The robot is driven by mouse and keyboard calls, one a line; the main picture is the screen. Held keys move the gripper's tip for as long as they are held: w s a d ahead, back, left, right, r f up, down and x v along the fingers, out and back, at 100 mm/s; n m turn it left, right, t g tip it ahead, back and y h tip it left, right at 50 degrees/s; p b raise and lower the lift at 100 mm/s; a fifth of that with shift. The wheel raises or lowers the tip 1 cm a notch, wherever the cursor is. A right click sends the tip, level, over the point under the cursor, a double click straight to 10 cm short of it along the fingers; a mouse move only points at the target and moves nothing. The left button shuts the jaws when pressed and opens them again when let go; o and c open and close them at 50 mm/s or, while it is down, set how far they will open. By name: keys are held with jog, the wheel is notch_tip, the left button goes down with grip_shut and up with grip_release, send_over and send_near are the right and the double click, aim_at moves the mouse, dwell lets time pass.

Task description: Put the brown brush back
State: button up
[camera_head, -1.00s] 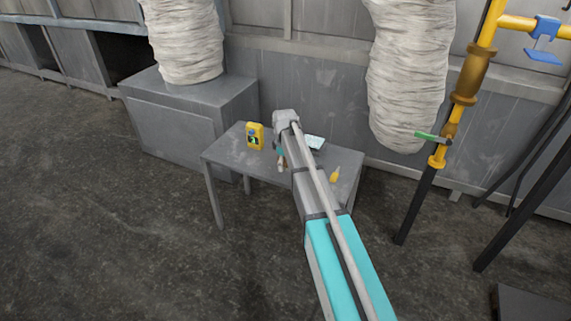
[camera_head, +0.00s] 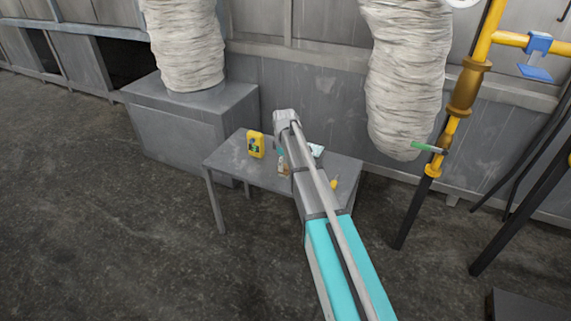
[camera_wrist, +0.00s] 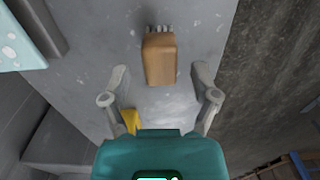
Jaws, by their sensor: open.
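The brown brush (camera_wrist: 160,60) lies on the grey table (camera_wrist: 90,75), seen from above in the wrist view. Its wooden body is towards me and pale bristles show at its far end. My gripper (camera_wrist: 160,76) is open, with one finger to the left of the brush and one to the right. A clear gap shows on both sides and nothing is held. In the head view my arm covers part of the table (camera_head: 228,160), and the brush is hard to make out beside the gripper.
A yellow device (camera_head: 256,145) stands on the table's left part. A small yellow object (camera_head: 334,183) lies at the right, and a pale item (camera_head: 316,150) is behind my arm. A grey cabinet (camera_head: 190,130) and wall close off the back.

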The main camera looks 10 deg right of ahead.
aim_at(285, 166)
jog(key=shift+r+p, duration=3.8)
jog(key=shift+r, duration=0.3)
jog(key=s+m, duration=1)
jog(key=s, duration=1.9)
jog(key=shift+m, duration=0.4)
jog(key=shift+d, duration=0.2)
